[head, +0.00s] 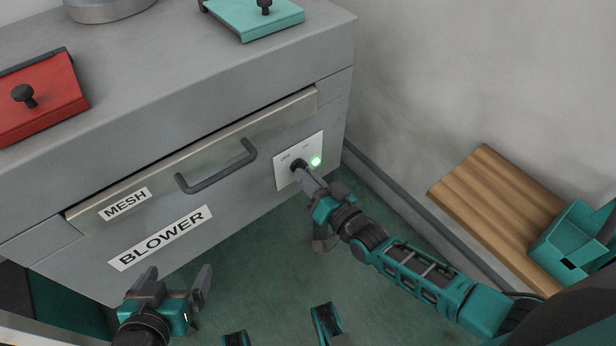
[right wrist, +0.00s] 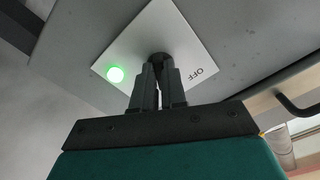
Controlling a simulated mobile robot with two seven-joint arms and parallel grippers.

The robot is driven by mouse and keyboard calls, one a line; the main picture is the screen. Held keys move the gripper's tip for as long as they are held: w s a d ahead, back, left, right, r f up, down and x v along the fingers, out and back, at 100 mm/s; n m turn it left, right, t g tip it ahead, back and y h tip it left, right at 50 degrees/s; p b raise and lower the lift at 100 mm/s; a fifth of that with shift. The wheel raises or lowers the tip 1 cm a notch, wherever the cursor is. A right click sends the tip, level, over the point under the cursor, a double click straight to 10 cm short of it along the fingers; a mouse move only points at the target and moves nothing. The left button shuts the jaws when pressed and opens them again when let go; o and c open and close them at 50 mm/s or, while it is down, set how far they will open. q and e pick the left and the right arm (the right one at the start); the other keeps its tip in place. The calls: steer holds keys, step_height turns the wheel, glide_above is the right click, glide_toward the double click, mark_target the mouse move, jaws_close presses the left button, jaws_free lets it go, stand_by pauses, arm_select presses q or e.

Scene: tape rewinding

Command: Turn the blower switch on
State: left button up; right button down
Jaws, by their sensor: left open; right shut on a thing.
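The blower switch is a dark knob (right wrist: 159,60) on a white plate (head: 284,172) on the front of the grey blower cabinet. The plate has an OFF label, and a green light (head: 316,161) glows on it; the light also shows in the right wrist view (right wrist: 115,74). My right gripper (head: 303,170) is at the plate, shut on the knob; its fingers (right wrist: 158,72) hide part of the knob in the right wrist view. My left gripper (head: 178,277) is open and empty, low in front of the cabinet.
A drawer labelled MESH with a dark handle (head: 217,168) sits above the BLOWER label (head: 160,238). A red lid (head: 42,98) and a teal lid (head: 254,16) lie on top. A wooden bench (head: 497,205) with a teal box (head: 572,245) stands at right.

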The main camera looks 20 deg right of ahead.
steer(key=c, duration=1.2)
jaws_free()
steer(key=shift+p+v, duration=1.3)
steer(key=shift+v, duration=5.2)
